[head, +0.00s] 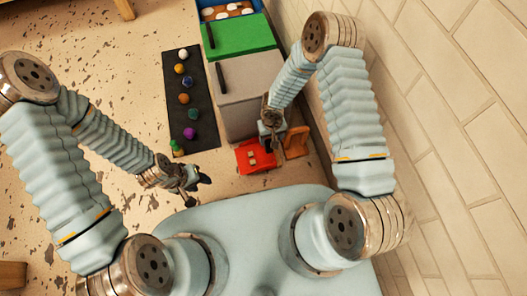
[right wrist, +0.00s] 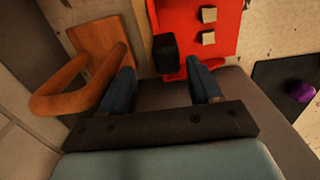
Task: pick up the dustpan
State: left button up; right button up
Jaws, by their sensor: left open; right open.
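The red dustpan (head: 246,163) lies on the floor at the foot of a grey bin, with small pale blocks on it. In the right wrist view the dustpan (right wrist: 221,40) is at top centre, with a dark stub, perhaps its handle, at its near edge. My right gripper (head: 279,150) is above the dustpan's right side in the head view. In the right wrist view its blue fingers (right wrist: 160,68) stand apart on either side of the dark stub; contact cannot be told. My left gripper (head: 193,188) is open and empty, to the left of the dustpan.
A wooden piece with a looped handle (right wrist: 85,85) stands close beside my right gripper. The grey bin (head: 245,85) and green bin (head: 240,36) line the wall. A dark mat (head: 203,118) holds several coloured balls. Floor left of the mat is clear.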

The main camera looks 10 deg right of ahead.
send_over(264, 156)
jog(key=d, duration=0.2)
jog(key=f, duration=0.7)
jog(key=shift+w+f+b, duration=0.15)
jog(key=shift+w+b, duration=0.2)
jog(key=c, duration=1.1)
